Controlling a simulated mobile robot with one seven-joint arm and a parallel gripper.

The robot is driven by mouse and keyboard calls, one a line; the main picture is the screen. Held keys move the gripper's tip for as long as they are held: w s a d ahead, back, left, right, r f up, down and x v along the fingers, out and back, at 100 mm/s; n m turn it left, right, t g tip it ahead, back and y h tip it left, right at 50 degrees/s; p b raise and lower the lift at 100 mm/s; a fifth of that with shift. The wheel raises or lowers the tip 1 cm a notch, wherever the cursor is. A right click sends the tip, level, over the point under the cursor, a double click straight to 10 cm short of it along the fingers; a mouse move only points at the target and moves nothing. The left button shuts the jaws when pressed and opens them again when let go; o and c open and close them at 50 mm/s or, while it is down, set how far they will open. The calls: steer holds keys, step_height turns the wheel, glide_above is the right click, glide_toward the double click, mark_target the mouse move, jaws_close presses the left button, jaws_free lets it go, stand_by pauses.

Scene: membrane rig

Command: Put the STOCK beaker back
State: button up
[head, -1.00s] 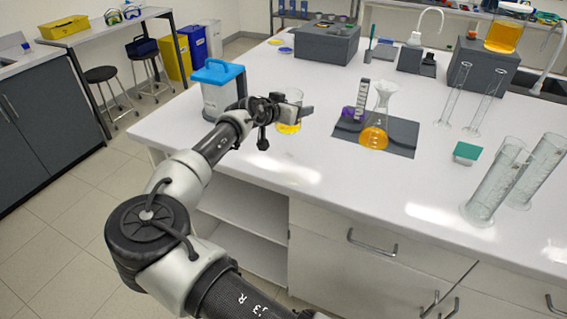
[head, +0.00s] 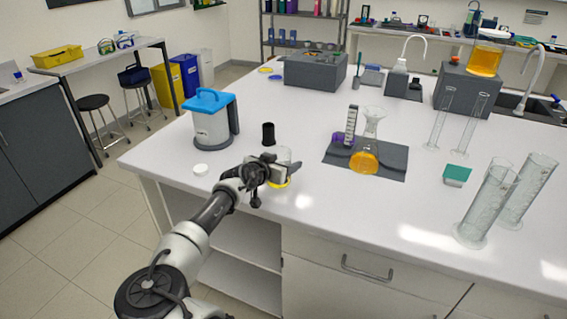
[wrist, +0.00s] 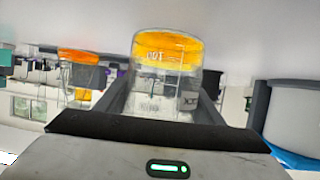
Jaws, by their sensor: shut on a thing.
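The STOCK beaker is a clear glass beaker with orange liquid at its base. In the head view the beaker (head: 283,156) is partly hidden by my gripper (head: 274,172), near the bench's front edge. The wrist view is upside down and shows the beaker (wrist: 163,62) large, with a partly hidden label ending in "CK" and a "100" mark. My gripper (wrist: 163,92) is shut on it, one finger on each side. I cannot tell whether its base touches the bench.
A blue-lidded grey container (head: 212,120) stands left of the beaker, with a dark cylinder (head: 268,134) and a white cap (head: 201,169) nearby. A dark mat (head: 393,158) bears an orange-filled flask (head: 367,145). Tall glass cylinders (head: 490,205) stand at right.

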steer(key=shift+f, duration=0.1)
steer(key=o, duration=1.3)
steer(key=shift+r, duration=0.3)
steer(key=v, duration=1.2)
steer(key=shift+b, duration=0.35)
